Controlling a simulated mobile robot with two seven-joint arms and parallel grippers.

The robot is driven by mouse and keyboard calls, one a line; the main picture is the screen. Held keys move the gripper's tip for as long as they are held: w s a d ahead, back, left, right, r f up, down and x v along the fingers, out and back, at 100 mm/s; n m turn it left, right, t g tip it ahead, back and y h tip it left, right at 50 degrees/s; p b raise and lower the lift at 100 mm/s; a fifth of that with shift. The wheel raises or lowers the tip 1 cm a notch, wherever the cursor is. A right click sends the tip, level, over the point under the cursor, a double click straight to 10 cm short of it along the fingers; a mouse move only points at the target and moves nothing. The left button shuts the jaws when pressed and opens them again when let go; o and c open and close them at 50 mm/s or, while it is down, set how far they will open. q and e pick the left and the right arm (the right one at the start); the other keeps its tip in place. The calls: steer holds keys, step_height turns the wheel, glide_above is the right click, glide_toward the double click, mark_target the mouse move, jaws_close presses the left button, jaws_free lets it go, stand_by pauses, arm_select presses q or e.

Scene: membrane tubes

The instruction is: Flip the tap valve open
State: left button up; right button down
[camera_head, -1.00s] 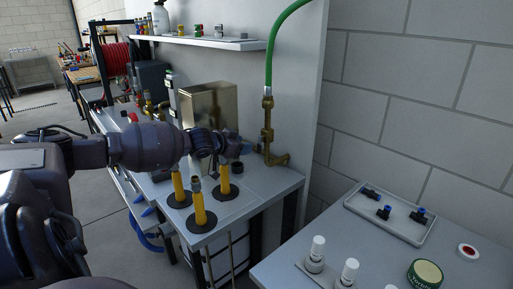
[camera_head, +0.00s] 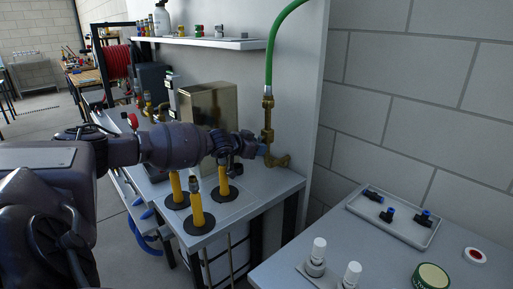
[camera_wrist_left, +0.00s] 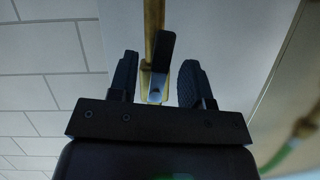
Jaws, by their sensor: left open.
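The brass tap (camera_head: 268,118) is fixed to the grey wall panel, with a green hose on its top end and a bent brass outlet at its foot. My left gripper (camera_head: 260,149) is right at the tap's lower part in the head view and partly covers it. In the left wrist view the open fingers (camera_wrist_left: 157,84) stand on either side of a dark lever (camera_wrist_left: 161,50) with a shiny metal piece below it. The brass pipe (camera_wrist_left: 153,18) runs behind the lever. A gap shows between the lever and each finger. My right gripper is not in view.
Yellow tubes (camera_head: 197,205) stand on the bench under my left arm. A metal box (camera_head: 208,105) is behind the arm, and a shelf (camera_head: 205,40) hangs above. The nearer table at right holds a tray (camera_head: 377,233) of fittings and white-capped bottles.

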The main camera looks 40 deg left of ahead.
arm_select(q)
steer(key=shift+c, duration=0.3)
jaws_close()
steer(key=shift+r+n+h, duration=0.1)
steer(key=shift+n+h, duration=0.2)
steer(key=shift+d+n, duration=0.2)
steer(key=shift+n, duration=0.2)
steer(key=shift+o, duration=0.3)
jaws_free()
steer(key=shift+s, duration=0.1)
